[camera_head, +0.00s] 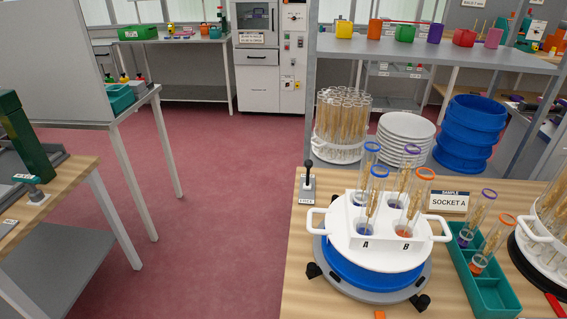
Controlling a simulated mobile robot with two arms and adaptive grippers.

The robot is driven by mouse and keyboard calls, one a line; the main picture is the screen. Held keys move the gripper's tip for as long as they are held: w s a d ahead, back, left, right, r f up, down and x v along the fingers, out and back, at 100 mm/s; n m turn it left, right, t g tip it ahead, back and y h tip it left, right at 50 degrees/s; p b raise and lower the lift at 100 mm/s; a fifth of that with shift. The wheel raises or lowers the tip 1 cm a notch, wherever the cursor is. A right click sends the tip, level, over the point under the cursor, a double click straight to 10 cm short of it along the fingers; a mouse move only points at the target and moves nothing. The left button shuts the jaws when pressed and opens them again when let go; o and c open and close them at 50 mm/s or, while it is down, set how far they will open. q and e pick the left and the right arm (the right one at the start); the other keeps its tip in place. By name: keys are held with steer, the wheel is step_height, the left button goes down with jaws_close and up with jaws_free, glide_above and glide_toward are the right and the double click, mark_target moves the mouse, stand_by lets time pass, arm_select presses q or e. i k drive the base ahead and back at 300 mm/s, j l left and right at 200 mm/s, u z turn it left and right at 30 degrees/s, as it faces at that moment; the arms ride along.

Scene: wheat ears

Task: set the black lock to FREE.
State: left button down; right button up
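A small lever with a black knob (308,167) stands near upright on a grey base plate at the left back edge of the wooden table. Small labels (306,201) sit on the plate, but their words are too small to read, so I cannot tell its setting. To its right, a white two-handled holder (345,245) marked A and B carries several tubes with wheat ears. It sits on a blue drum (350,272) over a grey round base with black knobs (421,303) at its rim. Neither of my grippers is in view.
A sign reading SOCKET A (449,201) stands behind a green tray (484,290) with two tubes. White plates (406,133), blue bowls (470,130) and a tube rack (341,125) stand behind. The pink floor (220,200) left of the table is clear.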

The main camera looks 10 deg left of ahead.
mark_target(308, 164)
steer(key=i+j+z, duration=0.25)
steer(key=j, duration=0.45)
steer(key=i+j+z, duration=0.1)
steer(key=j+z, duration=0.15)
steer(key=j, duration=0.45)
steer(key=j+z, duration=0.2)
steer(key=j, duration=0.55)
steer(key=i+j+z, duration=0.25)
steer(key=i+j, duration=0.5)
steer(key=i, duration=0.1)
